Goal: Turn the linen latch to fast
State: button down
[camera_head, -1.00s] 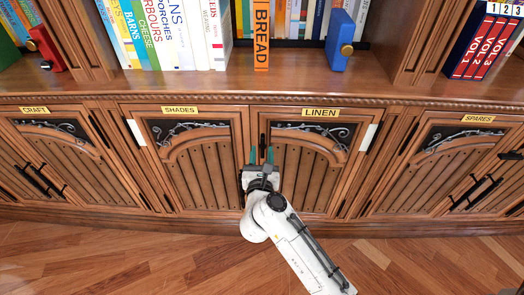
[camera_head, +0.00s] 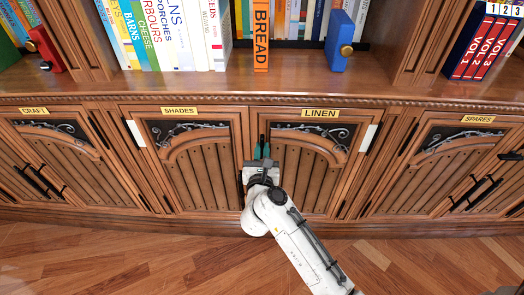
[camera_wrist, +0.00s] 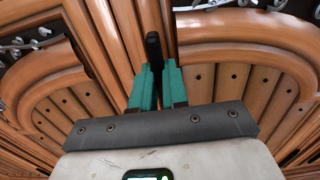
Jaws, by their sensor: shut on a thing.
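The LINEN label (camera_head: 320,114) sits above a carved cabinet door (camera_head: 312,170). A small black latch (camera_head: 262,139) is at that door's left edge, where it meets the SHADES door. My gripper (camera_head: 262,151) is at the latch from below, with its teal fingers close together. In the wrist view the fingers (camera_wrist: 157,82) are shut on the latch, one on each side. The latch (camera_wrist: 153,47) stands upright between them, and its top shows above the fingertips. Its lower part is hidden by the fingers.
The SHADES door (camera_head: 195,165) is to the left, with CRAFT and SPARES doors farther out. These outer doors have black bar handles. A shelf with books, including BREAD (camera_head: 261,35), and a blue bookend (camera_head: 340,40) is above. The wooden floor in front is clear.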

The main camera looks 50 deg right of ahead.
jog(key=shift+r+n+p, duration=0.15)
jog(key=shift+n+p, duration=0.15)
jog(key=shift+p, duration=0.2)
jog(key=n+p, duration=0.3)
jog(key=n, duration=0.1)
jog(key=w+a+f+n+p, duration=0.1)
jog(key=n+p, duration=0.3)
jog(key=n, duration=0.1)
jog(key=n+p, duration=0.4)
jog(key=shift+w+a+f+n, duration=0.2)
jog(key=shift+w+f+n, duration=0.1)
jog(key=shift+w, duration=0.1)
jog(key=shift+f+n+p, duration=0.25)
jog(key=shift+n+p, duration=0.2)
jog(key=shift+n, duration=0.45)
jog(key=shift+f+n+p, duration=0.2)
jog(key=shift+n+p, duration=0.2)
jog(key=shift+n, duration=0.5)
jog(key=shift+f, duration=0.1)
jog(key=c, duration=1.1)
grip_release()
jog(key=shift+c, duration=0.2)
